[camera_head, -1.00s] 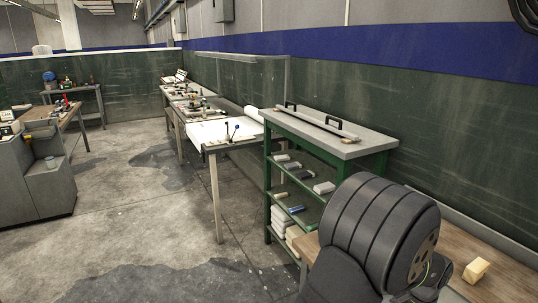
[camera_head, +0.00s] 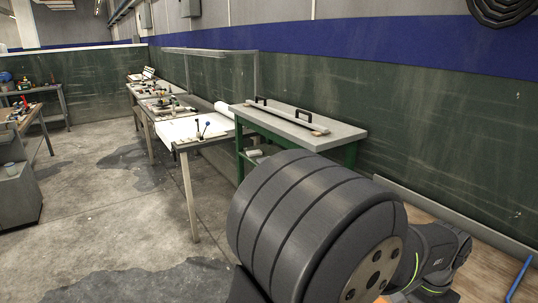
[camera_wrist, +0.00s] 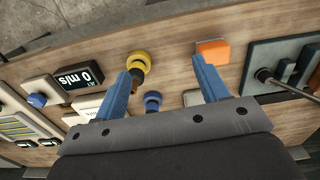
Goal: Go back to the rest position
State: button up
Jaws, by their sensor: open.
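My gripper (camera_wrist: 162,67) shows in the wrist view with its two blue fingers spread wide and nothing between them held. It hangs above a wooden bench (camera_wrist: 172,40) that carries small items. A yellow round knob (camera_wrist: 139,63) lies just beyond the left fingertip. An orange block (camera_wrist: 213,50) lies just beyond the right fingertip. A blue knob (camera_wrist: 152,100) shows between the fingers, lower down.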

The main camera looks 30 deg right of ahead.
jog(key=w+a+f+n, duration=0.2)
jog(key=w+f+n, duration=0.15)
jog(key=w, duration=0.95)
jog(key=w+a+f+n, duration=0.3)
jog(key=w+a, duration=0.7)
jog(key=w, duration=0.4)
jog(key=w+a+f+n, duration=0.4)
jog(key=w+a+f, duration=0.2)
jog(key=w+a, duration=0.4)
jog(key=w, duration=0.4)
